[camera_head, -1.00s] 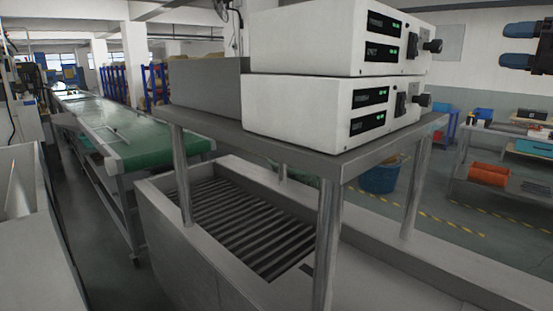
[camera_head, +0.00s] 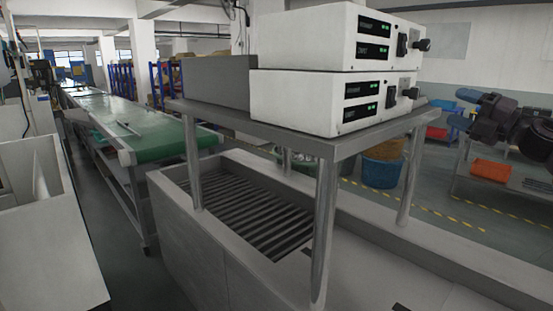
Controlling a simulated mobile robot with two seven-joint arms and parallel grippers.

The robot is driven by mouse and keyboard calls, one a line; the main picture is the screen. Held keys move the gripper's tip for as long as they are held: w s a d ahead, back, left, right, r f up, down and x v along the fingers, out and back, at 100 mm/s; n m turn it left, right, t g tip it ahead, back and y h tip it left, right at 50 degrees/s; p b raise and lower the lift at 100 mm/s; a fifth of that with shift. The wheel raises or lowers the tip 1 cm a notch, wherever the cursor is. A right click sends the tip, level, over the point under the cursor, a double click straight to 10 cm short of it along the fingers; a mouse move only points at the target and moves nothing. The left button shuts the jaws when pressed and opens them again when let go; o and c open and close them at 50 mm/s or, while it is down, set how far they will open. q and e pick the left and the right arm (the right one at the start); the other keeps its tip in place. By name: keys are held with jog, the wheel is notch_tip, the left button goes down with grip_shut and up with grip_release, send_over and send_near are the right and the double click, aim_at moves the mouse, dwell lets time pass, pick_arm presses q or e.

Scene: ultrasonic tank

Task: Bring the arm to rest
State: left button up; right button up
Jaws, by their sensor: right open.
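My right arm (camera_head: 515,122), dark and jointed, comes in from the right edge. The left arm is not in view. The ultrasonic tank (camera_head: 215,262), a grey metal basin with a ribbed rack (camera_head: 255,215) inside, is in the middle foreground.
A steel stand (camera_head: 345,147) over the tank bears two stacked white control boxes (camera_head: 290,100). A green conveyor (camera_head: 165,142) runs at left. A blue bin (camera_head: 381,172) and a shelf with an orange tray (camera_head: 490,170) stand behind at right.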

jog(key=s+a+f+m+t+h, duration=0.1)
jog(key=a+f+m+t+h, duration=0.15)
jog(key=f+m, duration=0.55)
jog(key=s+a+f+m+t+h, duration=0.1)
jog(key=a+f+m+h, duration=0.25)
jog(key=f, duration=0.75)
jog(key=s+a+f+m+g+h, duration=0.1)
jog(key=s+f+m+g+h, duration=0.1)
jog(key=s+f+m+h, duration=0.45)
jog(key=s+a+f+m+g+h, duration=0.1)
jog(key=s+f+m, duration=0.25)
jog(key=f, duration=0.55)
jog(key=s+a+f+m+g, duration=0.3)
jog(key=s+f+g, duration=0.1)
jog(key=s, duration=0.6)
jog(key=s+a+f+m+g, duration=0.25)
jog(key=s+f+g, duration=0.25)
jog(key=s, duration=0.6)
jog(key=s+a+f+m+g, duration=0.2)
jog(key=s+a+f+g, duration=0.15)
jog(key=s, duration=0.65)
jog(key=w+f+t+y, duration=0.1)
jog(key=w+f+t, duration=0.6)
jog(key=f, duration=0.4)
jog(key=shift+d+n+t, duration=0.25)
jog(key=shift+n+t, duration=0.05)
jog(key=shift+n, duration=0.1)
jog(key=shift+f, duration=0.1)
